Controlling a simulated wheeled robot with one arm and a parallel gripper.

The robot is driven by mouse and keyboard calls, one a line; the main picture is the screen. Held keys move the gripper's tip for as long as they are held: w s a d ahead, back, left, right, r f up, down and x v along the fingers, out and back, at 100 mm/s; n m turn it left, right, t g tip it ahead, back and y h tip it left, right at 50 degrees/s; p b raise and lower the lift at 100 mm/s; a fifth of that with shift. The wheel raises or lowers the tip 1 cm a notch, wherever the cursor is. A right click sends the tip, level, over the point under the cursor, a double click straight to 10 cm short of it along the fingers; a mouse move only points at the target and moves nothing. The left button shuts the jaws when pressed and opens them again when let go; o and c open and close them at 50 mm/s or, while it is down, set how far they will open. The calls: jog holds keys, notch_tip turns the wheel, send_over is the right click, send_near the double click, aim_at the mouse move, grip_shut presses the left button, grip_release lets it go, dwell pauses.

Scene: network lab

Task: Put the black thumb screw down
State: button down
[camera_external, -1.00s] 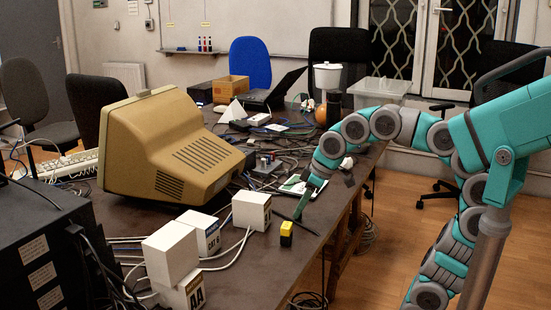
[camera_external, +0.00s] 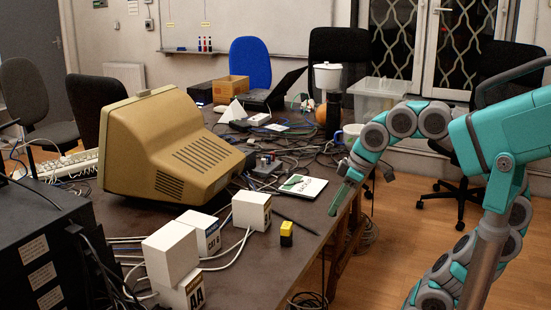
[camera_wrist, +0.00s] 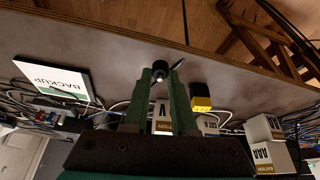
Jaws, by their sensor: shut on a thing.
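The black thumb screw (camera_wrist: 160,67) shows in the wrist view as a small dark round piece with a light spot, held between the tips of my gripper (camera_wrist: 160,79). My gripper is shut on it. In the external view, my gripper (camera_external: 336,210) points down over the right edge of the table (camera_external: 262,275); the screw is too small to make out there. I cannot tell the exact gap between the screw and the tabletop.
A white "BACKUP" booklet (camera_wrist: 48,80) lies near my gripper. A small yellow and black block (camera_external: 286,234), white labelled boxes (camera_external: 251,210) and a beige monitor (camera_external: 165,145) stand to the left. A thin dark rod (camera_external: 297,223) lies on the table.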

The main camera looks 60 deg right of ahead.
jog(key=s, duration=0.6)
notch_tip(320, 180, up, 8)
jog(key=p, duration=0.3)
send_over(193, 218)
jog(key=s, duration=0.2)
jog(key=shift+s+d, duration=0.15)
jog(key=shift+w+f, duration=0.15)
jog(key=shift+w, duration=0.15)
jog(key=shift+f, duration=1.7)
jog(key=shift+f, duration=0.1)
jog(key=c, duration=0.7)
grip_release()
